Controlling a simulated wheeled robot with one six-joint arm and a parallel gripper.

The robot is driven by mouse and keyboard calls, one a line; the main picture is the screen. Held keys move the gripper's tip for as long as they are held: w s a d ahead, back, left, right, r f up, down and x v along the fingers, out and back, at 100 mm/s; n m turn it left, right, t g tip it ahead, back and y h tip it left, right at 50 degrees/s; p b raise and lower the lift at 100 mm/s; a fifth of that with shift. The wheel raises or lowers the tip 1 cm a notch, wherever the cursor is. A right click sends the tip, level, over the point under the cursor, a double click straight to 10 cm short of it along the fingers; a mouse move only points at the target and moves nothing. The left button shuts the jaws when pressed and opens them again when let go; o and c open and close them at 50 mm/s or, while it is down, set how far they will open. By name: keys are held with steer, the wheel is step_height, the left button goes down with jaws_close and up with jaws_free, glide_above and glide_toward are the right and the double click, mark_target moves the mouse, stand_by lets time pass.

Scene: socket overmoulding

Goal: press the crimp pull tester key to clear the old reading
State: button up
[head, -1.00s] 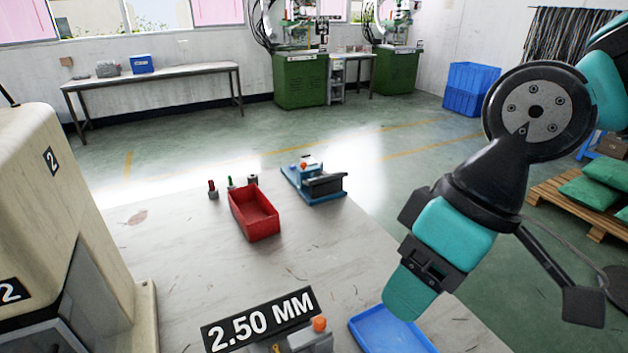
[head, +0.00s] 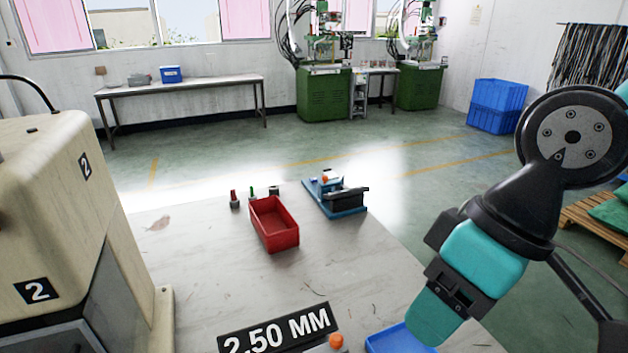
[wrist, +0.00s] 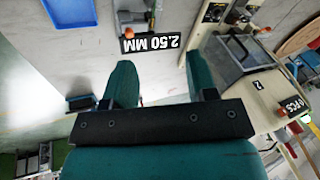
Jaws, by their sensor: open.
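My gripper (head: 436,322) hangs over the right front of the bench in the head view. In the wrist view my gripper (wrist: 160,78) has its two teal fingers spread apart with nothing between them. A small grey device with an orange knob (head: 336,341) is at the bottom edge of the head view, by a "2.50 MM" sign (head: 280,330). The sign shows upside down in the wrist view (wrist: 150,43), beyond the fingers. A blue-based device (head: 337,196) with an orange part stands farther back. I cannot tell which is the crimp pull tester; no key is clearly visible.
A red bin (head: 275,232) stands mid-bench, with small coloured items behind it. A blue tray (head: 385,343) lies near my gripper. A large cream machine (head: 60,215) marked 2 fills the left. The bench between bin and sign is clear.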

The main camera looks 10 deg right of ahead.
jaws_close()
stand_by(1.6)
